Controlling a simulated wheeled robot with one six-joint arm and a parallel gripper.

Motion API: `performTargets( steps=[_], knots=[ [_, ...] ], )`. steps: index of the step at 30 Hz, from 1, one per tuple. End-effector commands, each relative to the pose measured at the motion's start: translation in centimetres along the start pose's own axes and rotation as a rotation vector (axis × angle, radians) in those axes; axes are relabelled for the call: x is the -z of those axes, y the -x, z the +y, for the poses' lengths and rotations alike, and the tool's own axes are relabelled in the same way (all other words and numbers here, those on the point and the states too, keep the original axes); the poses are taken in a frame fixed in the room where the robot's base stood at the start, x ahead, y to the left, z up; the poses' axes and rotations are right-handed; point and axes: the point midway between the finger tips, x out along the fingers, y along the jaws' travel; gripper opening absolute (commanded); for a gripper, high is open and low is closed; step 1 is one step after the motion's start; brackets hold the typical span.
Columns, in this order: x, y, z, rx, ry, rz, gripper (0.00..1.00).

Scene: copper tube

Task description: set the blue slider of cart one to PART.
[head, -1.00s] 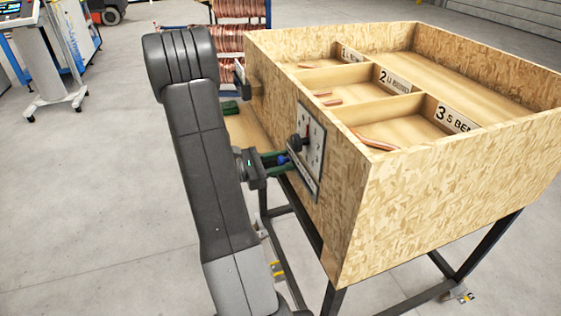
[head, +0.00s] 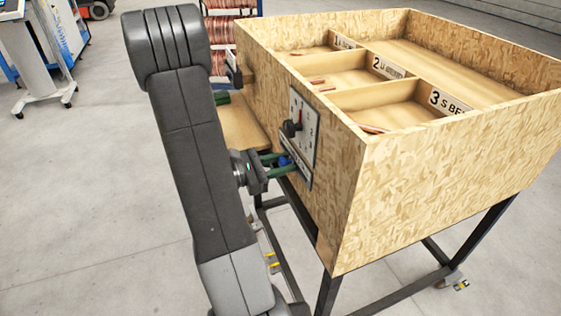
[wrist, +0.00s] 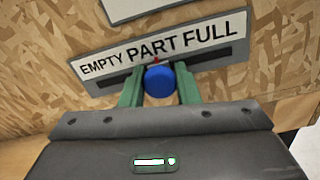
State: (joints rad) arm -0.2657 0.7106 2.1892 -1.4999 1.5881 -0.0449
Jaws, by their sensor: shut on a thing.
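The blue slider knob (wrist: 158,80) sits in a dark slot under a white label (wrist: 160,47) reading EMPTY PART FULL. In the wrist view, it is below the word PART, with a small red mark (wrist: 156,60) just above it. My gripper (wrist: 160,90) has its green fingers on either side of the knob and is shut on it. In the head view, my gripper (head: 281,164) reaches the side of the wooden cart (head: 430,185), and the blue knob (head: 285,160) shows between the fingers.
The cart's top has compartments with number signs and copper pieces. Dark metal legs (head: 327,293) stand below. Copper coils (head: 222,40) are behind; open floor lies left and right.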

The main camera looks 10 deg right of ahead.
Motion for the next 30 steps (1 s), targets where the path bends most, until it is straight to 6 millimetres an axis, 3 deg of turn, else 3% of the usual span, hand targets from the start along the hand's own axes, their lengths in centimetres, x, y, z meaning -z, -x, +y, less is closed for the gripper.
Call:
performTargets(
  steps=[1,2,5,17,30],
  knots=[
    [0.0,0.0,0.0,0.000,-0.001,0.000,0.00],
    [0.0,0.0,0.0,0.000,-0.001,0.000,0.30],
    [0.0,0.0,0.0,0.000,-0.001,0.000,0.50],
    [0.0,0.4,0.1,-0.001,-0.001,0.000,0.50],
    [0.1,6.2,0.1,-0.006,-0.002,0.001,0.50]
  ],
)
